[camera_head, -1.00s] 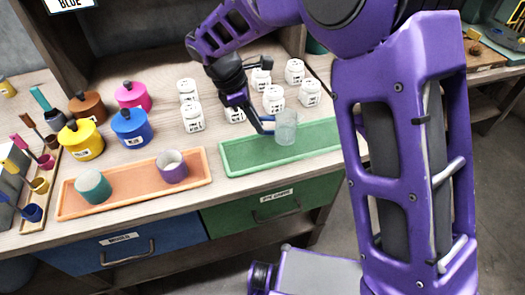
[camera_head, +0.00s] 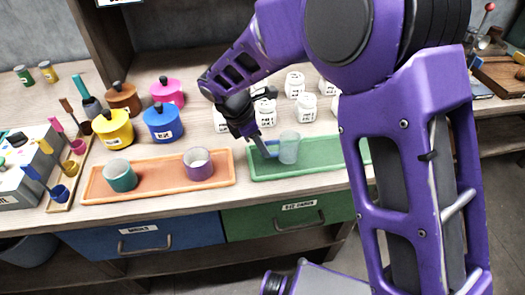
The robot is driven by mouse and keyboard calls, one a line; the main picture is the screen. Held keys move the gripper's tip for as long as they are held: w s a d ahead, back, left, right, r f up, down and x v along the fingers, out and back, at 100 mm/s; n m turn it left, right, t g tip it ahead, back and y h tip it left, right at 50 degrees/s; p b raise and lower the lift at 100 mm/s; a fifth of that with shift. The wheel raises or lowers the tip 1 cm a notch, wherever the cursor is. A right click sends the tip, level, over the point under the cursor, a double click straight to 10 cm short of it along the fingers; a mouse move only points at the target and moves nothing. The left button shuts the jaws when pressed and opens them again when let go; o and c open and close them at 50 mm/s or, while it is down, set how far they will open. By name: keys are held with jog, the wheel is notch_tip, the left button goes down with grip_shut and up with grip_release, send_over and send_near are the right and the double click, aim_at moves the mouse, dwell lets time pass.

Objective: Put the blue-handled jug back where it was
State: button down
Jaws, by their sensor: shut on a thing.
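The blue-handled jug (camera_head: 289,148) is a small, clear, bluish cup with its handle on the left side. My gripper (camera_head: 265,146) comes down from the upper left and is shut on the jug's handle. The fingers hide part of the handle.
Several white labelled jars (camera_head: 306,107) stand behind the green tray. An orange tray (camera_head: 144,181) on the left holds a teal cup (camera_head: 120,175) and a purple cup (camera_head: 198,163). Coloured lidded pots (camera_head: 163,123) stand behind it. The green tray's right part is bare.

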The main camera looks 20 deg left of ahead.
jog(key=shift+f, duration=0.7)
jog(key=shift+f, duration=0.1)
jog(key=c, duration=0.8)
grip_release()
jog(key=shift+c, duration=0.2)
jog(key=p+v, duration=0.2)
jog(key=v, duration=1)
